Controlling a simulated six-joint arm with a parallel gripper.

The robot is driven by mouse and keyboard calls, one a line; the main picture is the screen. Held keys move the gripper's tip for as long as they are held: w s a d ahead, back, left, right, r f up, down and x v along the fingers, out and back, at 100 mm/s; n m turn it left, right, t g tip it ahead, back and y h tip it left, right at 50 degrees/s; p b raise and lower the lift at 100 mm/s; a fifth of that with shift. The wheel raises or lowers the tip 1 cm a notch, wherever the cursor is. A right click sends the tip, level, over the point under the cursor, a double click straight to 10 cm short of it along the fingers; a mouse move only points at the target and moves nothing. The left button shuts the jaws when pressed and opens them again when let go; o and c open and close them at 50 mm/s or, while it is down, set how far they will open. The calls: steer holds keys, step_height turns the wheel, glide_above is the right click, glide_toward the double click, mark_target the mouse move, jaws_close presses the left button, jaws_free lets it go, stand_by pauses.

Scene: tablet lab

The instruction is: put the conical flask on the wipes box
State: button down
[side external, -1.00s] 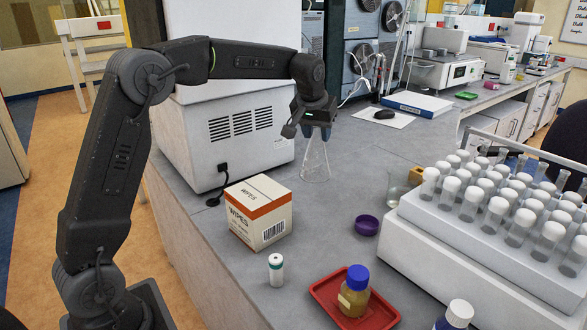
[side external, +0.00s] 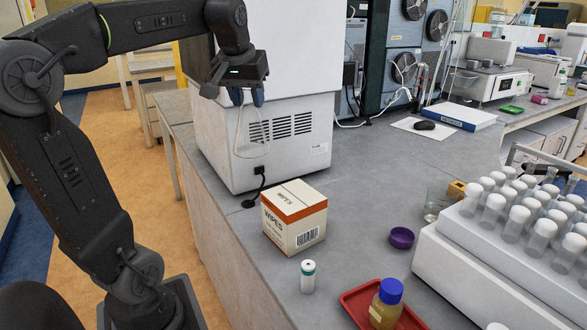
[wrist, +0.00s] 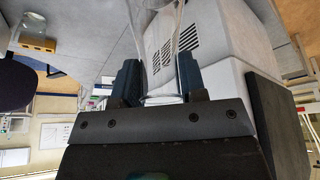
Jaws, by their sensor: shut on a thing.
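The clear conical flask (side external: 251,139) hangs upright in the side view, its neck between the fingers of my gripper (side external: 247,96). My gripper is shut on the neck. The flask is in the air in front of the white machine, above and a little left of the wipes box. The wipes box (side external: 294,217) is white with an orange band and stands on the grey bench with its flat top bare. In the wrist view the flask (wrist: 168,45) shows between the two dark fingers (wrist: 158,82), its outline faint against the background.
A white machine (side external: 314,140) stands behind the box. A white and green tube (side external: 308,277), a purple lid (side external: 402,237), a beaker (side external: 434,206) and a red tray (side external: 363,302) with an amber bottle (side external: 386,304) are nearby. A tube rack (side external: 470,290) fills the right.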

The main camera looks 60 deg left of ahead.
steer(key=w+d+f, duration=0.7)
steer(key=f, duration=0.3)
steer(key=c, duration=0.7)
jaws_free()
steer(key=shift+f, duration=0.15)
steer(key=v, duration=1.2)
steer(key=s+d+f+m+h, duration=0.1)
steer(key=s+d+f+m, duration=0.2)
steer(key=s+f, duration=0.1)
steer(key=s+d+f+m+t+h, duration=0.1)
steer(key=s+d+f+m, duration=0.2)
steer(key=s+d+f, duration=0.1)
steer(key=s+d+f+m+t+h, duration=0.1)
steer(key=s+d+f+m, duration=0.2)
steer(key=s+f, duration=0.2)
steer(key=shift+d+f, duration=0.25)
steer(key=shift+f, duration=0.3)
